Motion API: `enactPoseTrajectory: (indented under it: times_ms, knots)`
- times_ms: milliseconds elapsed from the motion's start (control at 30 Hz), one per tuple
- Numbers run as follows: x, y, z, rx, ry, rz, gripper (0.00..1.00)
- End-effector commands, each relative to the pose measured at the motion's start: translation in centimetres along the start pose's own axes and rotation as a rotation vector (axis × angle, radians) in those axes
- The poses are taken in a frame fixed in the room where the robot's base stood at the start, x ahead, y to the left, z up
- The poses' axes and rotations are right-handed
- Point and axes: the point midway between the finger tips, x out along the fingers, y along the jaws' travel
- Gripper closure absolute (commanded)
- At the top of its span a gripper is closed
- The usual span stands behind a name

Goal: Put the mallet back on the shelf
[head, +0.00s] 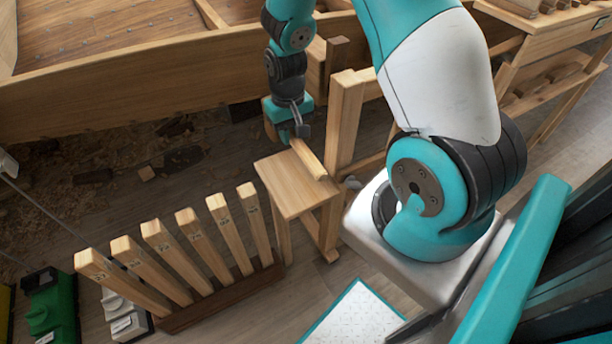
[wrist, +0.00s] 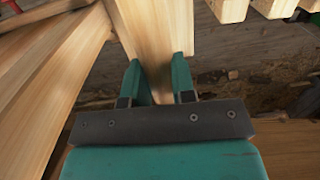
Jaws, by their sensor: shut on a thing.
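My gripper (head: 290,133) is shut on a pale wooden piece, which looks like part of the mallet, just above a small wooden stool (head: 286,188). A pale wooden bar (head: 309,158) runs from the fingers toward the lower right, along the stool's edge. I cannot make out the mallet's head. In the wrist view my gripper's two teal fingers (wrist: 159,82) are a little apart, with wood between and beyond them. I cannot tell there where the held piece ends. A wooden bench with a shelf (head: 548,80) stands at the upper right in the head view.
A rack of several numbered upright wooden pegs (head: 185,255) stands left of the stool. A wooden post (head: 345,115) rises close behind it. The planked hull (head: 120,85) spans the upper left. Green and white boxes (head: 52,310) lie lower left. Shavings litter the floor.

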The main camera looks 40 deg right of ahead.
Motion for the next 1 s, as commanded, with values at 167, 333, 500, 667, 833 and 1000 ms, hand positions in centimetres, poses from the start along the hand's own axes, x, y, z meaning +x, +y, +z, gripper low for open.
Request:
enactPoseTrajectory:
  times_ms: [167,333,500,667,833,1000]
  knots:
    - [6.1,2.0,1.6,-0.002,-0.001,-0.001,1.00]
    - [7.4,2.7,2.1,-0.006,0.001,-0.001,1.00]
    - [8.0,2.7,1.5,-0.007,0.002,-0.001,1.00]
    - [9.0,2.7,0.2,-0.007,0.002,0.000,1.00]
    - [10.1,2.6,-1.2,-0.007,0.002,0.000,1.00]
    - [11.1,2.6,-2.7,-0.008,0.002,0.000,1.00]
